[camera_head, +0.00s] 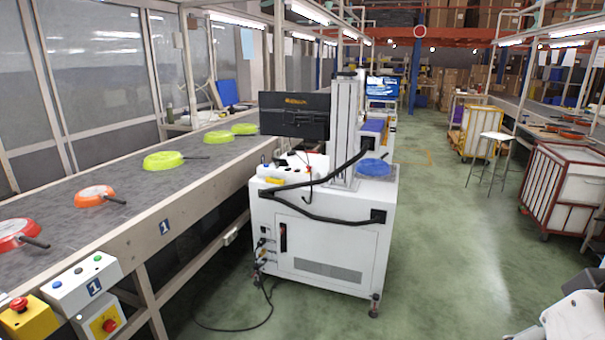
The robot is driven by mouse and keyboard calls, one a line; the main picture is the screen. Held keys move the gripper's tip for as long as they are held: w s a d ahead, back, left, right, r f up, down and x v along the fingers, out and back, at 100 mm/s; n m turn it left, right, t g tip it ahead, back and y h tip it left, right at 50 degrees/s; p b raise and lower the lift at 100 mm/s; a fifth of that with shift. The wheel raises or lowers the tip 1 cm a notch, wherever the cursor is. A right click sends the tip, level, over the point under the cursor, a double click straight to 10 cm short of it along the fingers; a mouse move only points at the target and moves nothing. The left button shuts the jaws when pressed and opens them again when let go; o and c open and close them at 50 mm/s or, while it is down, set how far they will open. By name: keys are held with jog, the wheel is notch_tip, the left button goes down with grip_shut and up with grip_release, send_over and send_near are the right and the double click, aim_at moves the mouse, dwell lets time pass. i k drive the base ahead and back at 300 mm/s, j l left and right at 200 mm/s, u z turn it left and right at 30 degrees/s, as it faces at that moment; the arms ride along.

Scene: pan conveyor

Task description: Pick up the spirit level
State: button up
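I cannot make out a spirit level for certain in the head view. A small yellow item (276,180) lies at the front left edge of the white machine cabinet (335,240), too small to identify. Beside it is a white unit (300,163) with cables. A blue round object (374,167) lies on the right part of the cabinet top. White and dark parts of my own arm show at the lower right corner. My gripper's fingers are not in view.
A conveyor (190,205) on the left carries red, orange and lime pans. Its control boxes (82,284) are at the lower left. A black monitor (294,115) stands by the cabinet. Right are a white cart (568,196) and a stool (493,137). Green floor (450,260) between is clear.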

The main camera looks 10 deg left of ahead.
aim_at(279, 182)
jog(key=i+j+u, duration=0.3)
jog(key=i, duration=0.55)
jog(key=i+u, duration=0.3)
jog(key=i, duration=0.55)
jog(key=i+j+z, duration=0.9)
jog(key=i+j, duration=0.3)
jog(key=j, duration=0.2)
